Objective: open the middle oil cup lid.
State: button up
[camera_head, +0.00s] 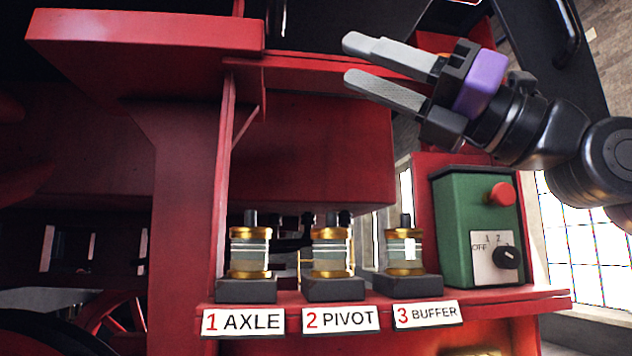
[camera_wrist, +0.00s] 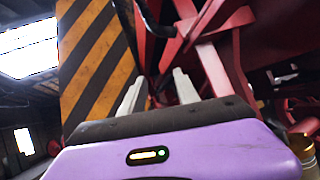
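Three glass oil cups with brass bands and dark top knobs stand upright on black blocks on a red shelf. The middle oil cup (camera_head: 332,250) is behind the label "2 PIVOT" (camera_head: 341,319); its lid (camera_head: 332,229) appears closed. The axle cup (camera_head: 250,250) is to its left and the buffer cup (camera_head: 404,249) to its right. My gripper (camera_head: 358,62) is up and to the right of the middle cup, well apart from it, fingers pointing left. Its fingers are spread and empty. In the wrist view the fingers (camera_wrist: 160,90) are also apart with nothing between them.
A green control box (camera_head: 459,220) with a red button (camera_head: 500,193) and a rotary knob (camera_head: 507,257) stands right of the cups. A red beam (camera_head: 145,42) overhangs at upper left. The red shelf (camera_head: 543,298) carries the cups. A striped black-and-orange panel (camera_wrist: 92,60) shows in the wrist view.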

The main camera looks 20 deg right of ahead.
aim_at(327, 216)
jog(key=w+d+f+m+t+h, duration=0.1)
jog(key=w+d+f+h, duration=0.1)
jog(key=w+f+h, duration=0.4)
jog(key=w+d+f+m+t+h, duration=0.1)
jog(key=w+d+f+h, duration=0.25)
jog(key=w+f, duration=0.45)
jog(key=shift+h, duration=0.35)
jog(key=shift+w+a+f+p, duration=0.15)
jog(key=shift+w+a+p, duration=0.45)
jog(key=shift+w+a, duration=0.65)
jog(key=shift+w+a+f+p, duration=0.15)
jog(key=shift+w+a+p, duration=0.4)
jog(key=shift+w+a, duration=0.6)
grip_shut()
